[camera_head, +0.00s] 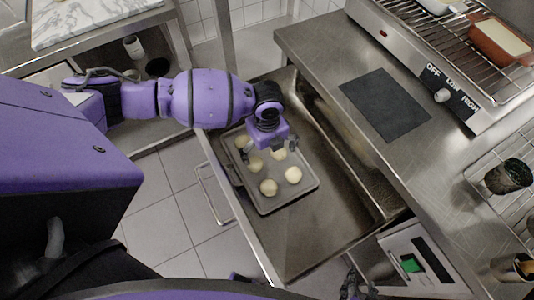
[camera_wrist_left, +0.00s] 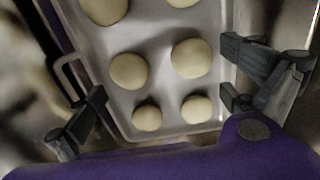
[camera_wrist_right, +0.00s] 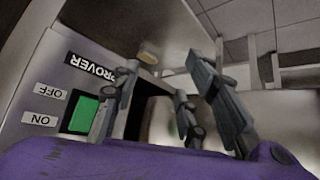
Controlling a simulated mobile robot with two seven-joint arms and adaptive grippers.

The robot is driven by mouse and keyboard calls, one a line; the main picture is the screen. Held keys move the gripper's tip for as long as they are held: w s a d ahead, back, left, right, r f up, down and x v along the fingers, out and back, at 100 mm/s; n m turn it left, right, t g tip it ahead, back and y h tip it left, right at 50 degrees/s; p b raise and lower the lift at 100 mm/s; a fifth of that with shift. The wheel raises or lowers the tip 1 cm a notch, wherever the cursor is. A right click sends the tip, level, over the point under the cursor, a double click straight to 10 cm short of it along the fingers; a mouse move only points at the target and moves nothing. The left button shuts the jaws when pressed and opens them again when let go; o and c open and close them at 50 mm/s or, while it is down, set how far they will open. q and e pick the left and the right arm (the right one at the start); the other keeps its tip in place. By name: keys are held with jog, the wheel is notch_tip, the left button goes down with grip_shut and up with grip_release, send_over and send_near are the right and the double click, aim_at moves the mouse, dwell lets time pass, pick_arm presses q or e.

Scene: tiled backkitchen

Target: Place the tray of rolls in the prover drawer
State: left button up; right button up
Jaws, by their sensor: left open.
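The grey tray of rolls (camera_head: 276,171) lies in the pulled-out prover drawer (camera_head: 290,238), toward its left side. Several pale round rolls (camera_head: 269,187) sit apart on it. My left gripper (camera_head: 268,150) is open above the far half of the tray and hides part of it. In the left wrist view the tray (camera_wrist_left: 158,92) shows between the spread fingers, with nothing gripped. My right gripper (camera_head: 357,285) is at the bottom edge, near the prover's control panel. In the right wrist view its fingers (camera_wrist_right: 165,95) are apart and empty.
The drawer handle (camera_head: 210,193) is at the drawer's left front. The prover panel with a green switch (camera_head: 411,263) is at lower right. The steel counter holds a dark mat (camera_head: 385,105), a grill (camera_head: 470,60) and a jar (camera_head: 508,177). The drawer's near end is clear.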

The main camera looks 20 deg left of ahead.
aim_at(267, 157)
pick_arm(q)
notch_tip(267, 157, up, 9)
jog(key=shift+r+p, duration=0.2)
jog(key=shift+p, duration=0.1)
